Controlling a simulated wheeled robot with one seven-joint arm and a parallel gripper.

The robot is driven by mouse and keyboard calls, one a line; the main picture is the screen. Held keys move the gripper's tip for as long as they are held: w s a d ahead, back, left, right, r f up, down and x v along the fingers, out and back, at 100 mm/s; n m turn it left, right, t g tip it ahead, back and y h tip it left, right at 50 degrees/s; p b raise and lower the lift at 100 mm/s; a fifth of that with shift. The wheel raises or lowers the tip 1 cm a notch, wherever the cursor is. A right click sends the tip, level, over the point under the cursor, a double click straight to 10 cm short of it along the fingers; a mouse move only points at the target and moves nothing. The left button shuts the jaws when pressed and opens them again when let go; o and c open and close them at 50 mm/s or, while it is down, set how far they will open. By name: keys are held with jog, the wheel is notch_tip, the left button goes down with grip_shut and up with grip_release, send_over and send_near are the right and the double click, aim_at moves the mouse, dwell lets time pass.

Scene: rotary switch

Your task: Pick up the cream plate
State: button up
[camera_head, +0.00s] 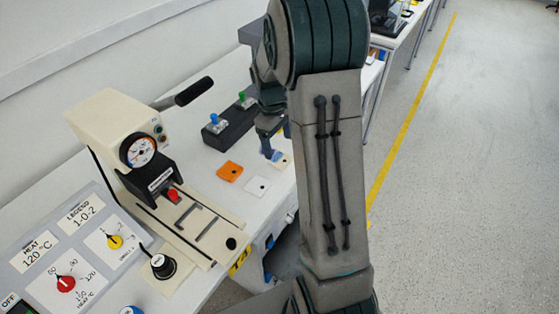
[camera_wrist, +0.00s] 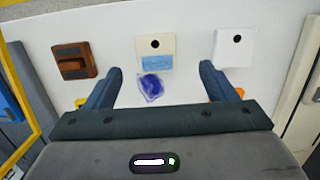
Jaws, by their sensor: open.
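The cream plate (camera_wrist: 166,43) lies flat on the white bench, seen in the wrist view at top centre. It has a dark round hole and a light blue patch on its near part. In the head view the cream plate (camera_head: 285,161) shows only partly beside my fingers. My gripper (camera_wrist: 161,68) is open and empty, one blue finger on each side of the plate's near end. My gripper (camera_head: 271,153) points down over the plate in the head view. Contact or height above it cannot be told.
A white plate (camera_wrist: 234,50) lies to the right and a brown block (camera_wrist: 75,60) to the left. An orange plate (camera_head: 230,171) lies near the white plate. A dark blue blotch (camera_wrist: 150,86) shows between my fingers. A lever press (camera_head: 120,130) stands on the left.

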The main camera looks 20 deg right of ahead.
aim_at(280, 159)
jog(key=shift+d+f, duration=0.15)
jog(key=shift+f, duration=1.45)
jog(key=shift+d+f, duration=0.15)
jog(key=shift+f, duration=1.45)
jog(key=c, duration=1.1)
